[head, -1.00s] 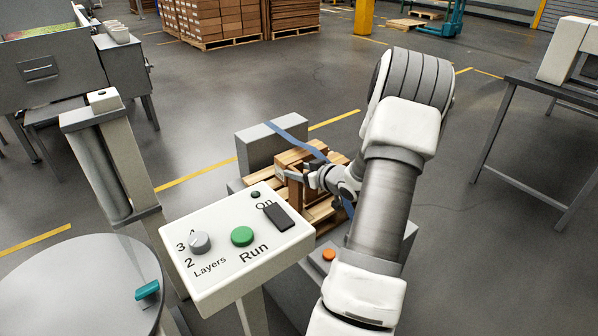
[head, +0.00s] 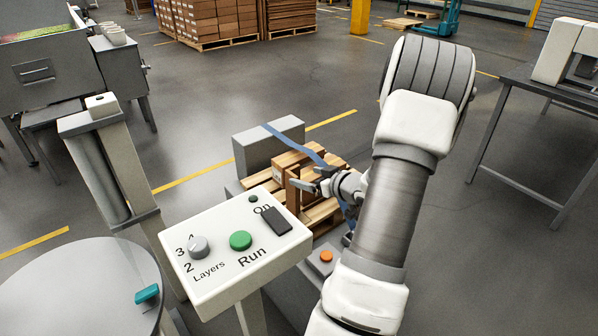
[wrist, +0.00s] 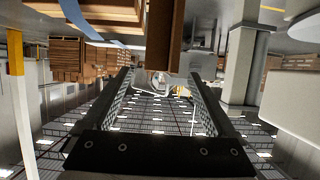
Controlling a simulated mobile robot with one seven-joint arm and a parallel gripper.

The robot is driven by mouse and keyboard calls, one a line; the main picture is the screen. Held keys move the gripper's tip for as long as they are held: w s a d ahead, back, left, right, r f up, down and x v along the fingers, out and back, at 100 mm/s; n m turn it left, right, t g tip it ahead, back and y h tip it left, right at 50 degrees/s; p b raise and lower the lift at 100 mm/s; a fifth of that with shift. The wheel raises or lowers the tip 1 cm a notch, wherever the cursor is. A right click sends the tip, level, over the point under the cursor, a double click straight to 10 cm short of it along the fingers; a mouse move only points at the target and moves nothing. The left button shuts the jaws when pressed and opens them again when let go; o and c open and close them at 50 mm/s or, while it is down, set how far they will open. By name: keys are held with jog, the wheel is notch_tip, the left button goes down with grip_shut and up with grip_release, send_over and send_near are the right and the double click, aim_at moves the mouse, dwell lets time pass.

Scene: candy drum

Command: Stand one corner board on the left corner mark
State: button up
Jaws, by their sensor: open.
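A brown corner board (head: 292,186) stands upright at the near left corner of the wooden pallet (head: 322,210), close against a carton (head: 287,166). In the wrist view the board (wrist: 165,38) runs down from the top edge, in line with the gap between the fingers. My gripper (head: 302,179) is open at the board's right side in the head view. Its spread fingers (wrist: 165,82) show nothing gripped in the wrist view. The left corner mark cannot be made out; the board's foot is partly hidden behind the control panel.
The control panel (head: 225,262) stands in front of the pallet. A grey block (head: 268,147) stands behind the load, and a blue strap (head: 300,143) crosses above it. An orange button (head: 326,256) is at the near right. Open floor lies beyond.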

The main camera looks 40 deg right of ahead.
jog(key=p+v, duration=0.1)
jog(key=v, duration=0.4)
jog(key=shift+s+a+r, duration=0.1)
jog(key=shift+s+r, duration=0.05)
jog(key=shift+s, duration=0.2)
